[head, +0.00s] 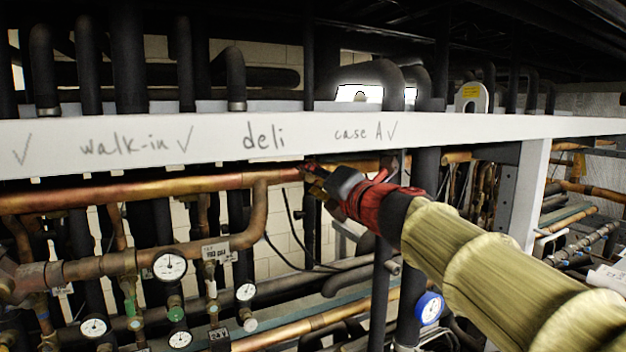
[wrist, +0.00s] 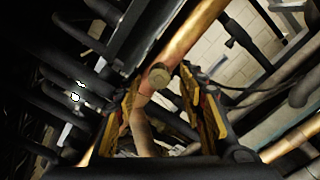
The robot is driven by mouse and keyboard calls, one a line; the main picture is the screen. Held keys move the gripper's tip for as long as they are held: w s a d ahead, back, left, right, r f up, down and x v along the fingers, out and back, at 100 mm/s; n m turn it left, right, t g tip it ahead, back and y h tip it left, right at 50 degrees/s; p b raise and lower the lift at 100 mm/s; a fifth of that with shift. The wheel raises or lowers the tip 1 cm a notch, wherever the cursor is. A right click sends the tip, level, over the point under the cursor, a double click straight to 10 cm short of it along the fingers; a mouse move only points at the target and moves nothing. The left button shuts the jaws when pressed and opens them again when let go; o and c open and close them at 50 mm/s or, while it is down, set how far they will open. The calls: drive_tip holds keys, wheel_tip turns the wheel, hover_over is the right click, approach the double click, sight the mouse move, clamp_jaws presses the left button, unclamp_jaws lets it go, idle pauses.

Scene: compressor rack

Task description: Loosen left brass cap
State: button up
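In the wrist view, a small round cap (wrist: 159,76), dull brass in colour, sits on a copper pipe (wrist: 190,32). My gripper (wrist: 161,77) is open, with one yellow-and-black finger on each side of the cap and a visible gap to each. I cannot tell how far the cap reaches between the fingers in depth. In the head view, my gripper (head: 312,177) is at the right part of the upper copper pipe (head: 150,190), just under the white beam. The cap is not clearly visible there, hidden by or lost against my gripper.
The white beam (head: 300,138), with handwritten labels, runs just above my gripper. Pressure gauges (head: 170,266) and valves hang at lower left. A blue gauge (head: 429,307) is below my arm. Dark vertical pipes stand behind, and a black cable hangs left of my gripper.

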drive_tip(key=v, duration=1.1)
drive_tip(key=shift+s, duration=0.4)
drive_tip(key=shift+d, duration=0.1)
